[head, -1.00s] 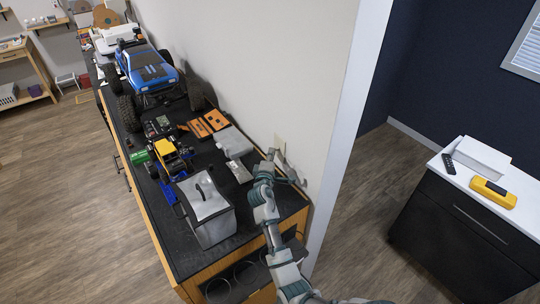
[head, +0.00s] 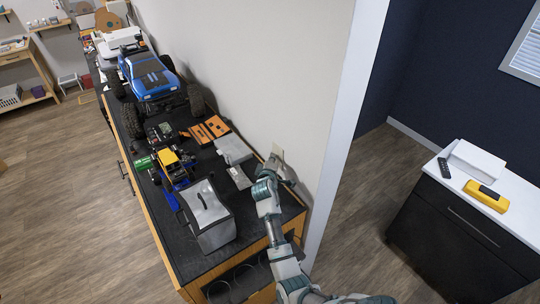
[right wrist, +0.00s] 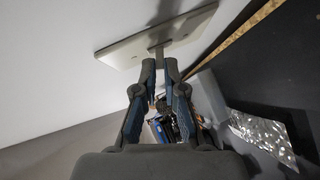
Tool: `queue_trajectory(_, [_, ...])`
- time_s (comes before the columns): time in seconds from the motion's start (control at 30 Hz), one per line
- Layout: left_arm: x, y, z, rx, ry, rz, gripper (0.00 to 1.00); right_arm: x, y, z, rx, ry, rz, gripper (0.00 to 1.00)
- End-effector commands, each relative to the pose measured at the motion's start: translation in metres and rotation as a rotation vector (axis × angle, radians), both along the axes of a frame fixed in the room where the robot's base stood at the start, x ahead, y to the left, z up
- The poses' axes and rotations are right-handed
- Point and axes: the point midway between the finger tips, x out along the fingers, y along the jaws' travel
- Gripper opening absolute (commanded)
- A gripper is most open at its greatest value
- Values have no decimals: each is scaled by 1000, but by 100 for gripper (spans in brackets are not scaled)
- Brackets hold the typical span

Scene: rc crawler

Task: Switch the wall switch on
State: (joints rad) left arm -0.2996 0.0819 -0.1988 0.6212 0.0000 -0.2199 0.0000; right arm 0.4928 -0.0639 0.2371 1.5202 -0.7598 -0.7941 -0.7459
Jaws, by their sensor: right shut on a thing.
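The wall switch (head: 278,151) is a pale plate on the white wall above the bench's right end. In the right wrist view its plate (right wrist: 190,28) fills the top, and a short grey lever (right wrist: 159,52) sticks out toward me. My right gripper (head: 278,166) is up against the switch in the head view. In the right wrist view its two fingertips (right wrist: 160,66) are on either side of the lever, shut on it. The fingers partly hide the lever. My left gripper is not in view.
The dark bench top (head: 205,258) holds a blue truck (head: 150,75), a small yellow crawler (head: 172,163), a grey bag (head: 207,215) and orange cases. The white wall edge (head: 347,110) stands right of my arm. A black cabinet (head: 465,225) stands farther right.

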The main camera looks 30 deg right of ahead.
Motion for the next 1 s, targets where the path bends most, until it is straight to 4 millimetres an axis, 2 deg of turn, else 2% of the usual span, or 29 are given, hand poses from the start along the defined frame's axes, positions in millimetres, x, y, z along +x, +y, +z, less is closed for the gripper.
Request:
queue_trajectory(0.03, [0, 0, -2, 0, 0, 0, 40, -2, -5, 0, 26, 3, -9, 0])
queue_trajectory(0.43, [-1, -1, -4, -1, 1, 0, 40, -2, -4, -2, 70, 12, -6, 0])
queue_trajectory(0.47, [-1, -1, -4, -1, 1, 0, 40, -2, -4, -2, 70, 12, -6, 17])
queue_trajectory(0.53, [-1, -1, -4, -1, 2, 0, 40, -2, -4, -2, 70, 12, -5, 34])
queue_trajectory(1.0, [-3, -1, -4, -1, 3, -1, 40, -1, 1, 1, 56, 5, -1, 34])
